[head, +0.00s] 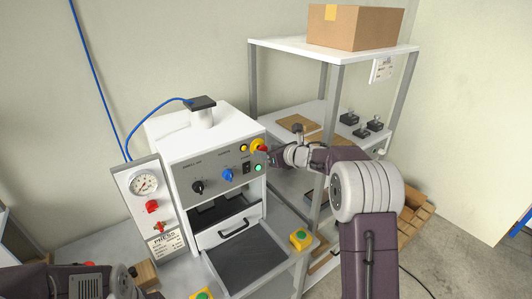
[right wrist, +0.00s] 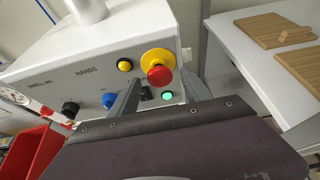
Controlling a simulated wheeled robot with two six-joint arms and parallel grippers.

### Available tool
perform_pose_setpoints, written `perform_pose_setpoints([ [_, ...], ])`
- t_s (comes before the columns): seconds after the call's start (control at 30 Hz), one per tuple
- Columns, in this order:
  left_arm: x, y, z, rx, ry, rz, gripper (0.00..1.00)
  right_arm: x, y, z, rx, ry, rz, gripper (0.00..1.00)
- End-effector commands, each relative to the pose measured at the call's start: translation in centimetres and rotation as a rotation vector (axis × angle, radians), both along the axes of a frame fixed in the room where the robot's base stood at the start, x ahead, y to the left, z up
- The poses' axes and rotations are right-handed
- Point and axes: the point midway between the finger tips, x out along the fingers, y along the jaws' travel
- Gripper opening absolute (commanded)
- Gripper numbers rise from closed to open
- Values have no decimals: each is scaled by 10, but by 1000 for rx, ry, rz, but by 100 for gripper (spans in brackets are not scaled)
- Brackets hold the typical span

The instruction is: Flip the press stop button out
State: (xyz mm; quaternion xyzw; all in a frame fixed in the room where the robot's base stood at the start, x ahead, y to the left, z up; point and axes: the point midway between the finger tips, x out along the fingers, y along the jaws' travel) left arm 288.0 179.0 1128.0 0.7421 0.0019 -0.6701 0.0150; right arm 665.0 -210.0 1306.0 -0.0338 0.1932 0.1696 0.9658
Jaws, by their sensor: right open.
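The press stop button is a red mushroom head on a yellow collar at the upper right of the white press's front panel; it shows in the head view (head: 261,147) and large in the right wrist view (right wrist: 158,71). My right gripper (head: 270,157) is just right of the button in the head view, partly overlapping it. In the right wrist view my right gripper (right wrist: 160,92) is open, its two grey fingers below and to either side of the button. Contact cannot be told. Only part of my left arm shows at bottom left; its fingers are not visible.
The panel also has a yellow button (right wrist: 125,64), a green lit button (right wrist: 167,96), a blue knob (head: 227,175) and a black knob (head: 197,187). A pressure gauge panel (head: 150,215) stands left. A grey shelf rack (head: 336,75) with a cardboard box (head: 355,27) stands right.

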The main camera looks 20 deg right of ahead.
Motion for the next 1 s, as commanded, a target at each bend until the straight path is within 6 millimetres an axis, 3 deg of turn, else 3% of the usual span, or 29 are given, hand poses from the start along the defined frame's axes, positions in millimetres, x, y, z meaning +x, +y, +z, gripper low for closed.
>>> perform_pose_setpoints([
  [0.2,0,0,-21,0,0,0,32,-42,-16,16,-2,-5,-3,56],
  [0.4,0,0,-26,0,0,0,32,-65,-24,27,0,-3,-2,56],
  [0.87,0,0,-26,0,0,0,32,-67,-24,28,0,-1,1,56],
  [0.93,0,0,-30,0,0,0,32,-67,-14,25,0,-4,19,56],
  [1.0,0,0,-39,0,0,0,32,-68,12,26,-6,-21,66,56],
])
